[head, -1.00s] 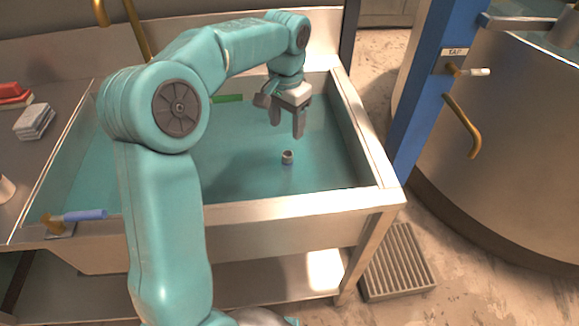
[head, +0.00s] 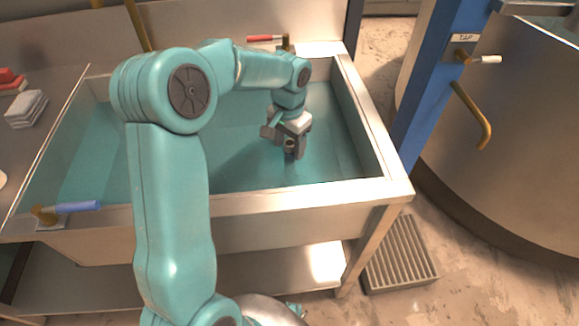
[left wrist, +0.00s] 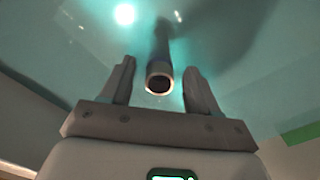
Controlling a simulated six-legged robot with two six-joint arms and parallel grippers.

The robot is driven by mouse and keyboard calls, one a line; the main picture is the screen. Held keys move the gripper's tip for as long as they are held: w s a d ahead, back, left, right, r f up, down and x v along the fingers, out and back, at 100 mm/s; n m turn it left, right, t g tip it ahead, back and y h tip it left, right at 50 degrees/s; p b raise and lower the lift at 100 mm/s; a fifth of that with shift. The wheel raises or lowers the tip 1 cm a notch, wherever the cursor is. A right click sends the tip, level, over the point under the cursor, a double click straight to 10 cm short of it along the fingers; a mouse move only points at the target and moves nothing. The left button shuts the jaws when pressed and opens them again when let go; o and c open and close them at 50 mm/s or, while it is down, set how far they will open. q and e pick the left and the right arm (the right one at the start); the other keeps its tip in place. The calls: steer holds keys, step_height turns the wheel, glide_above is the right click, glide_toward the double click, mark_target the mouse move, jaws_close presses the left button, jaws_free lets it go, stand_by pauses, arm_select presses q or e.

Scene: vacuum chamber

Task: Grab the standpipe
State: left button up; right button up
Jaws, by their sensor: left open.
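The standpipe (left wrist: 159,78) is a short upright tube with a pale rim and a dark hollow inside. In the left wrist view it stands between the two fingers of my left gripper (left wrist: 159,84), with a visible gap on each side. In the head view the rim of the standpipe (head: 290,144) shows between the fingertips of my left gripper (head: 289,147), down inside the sink (head: 300,202). The gripper is open and points downward. The fingers hide part of the pipe in the head view. My right gripper is not in view.
Teal water fills the sink. A blue-handled valve (head: 75,207) sits on its front left rim and a red-handled one (head: 262,38) at the back. A blue post (head: 425,95) with a tap stands to the right. Folded cloths (head: 27,107) lie on the left counter.

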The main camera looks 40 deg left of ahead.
mark_target(290, 153)
arm_select(q)
step_height(290, 153, down, 4)
steer(key=shift+w+f, duration=0.15)
jaws_close()
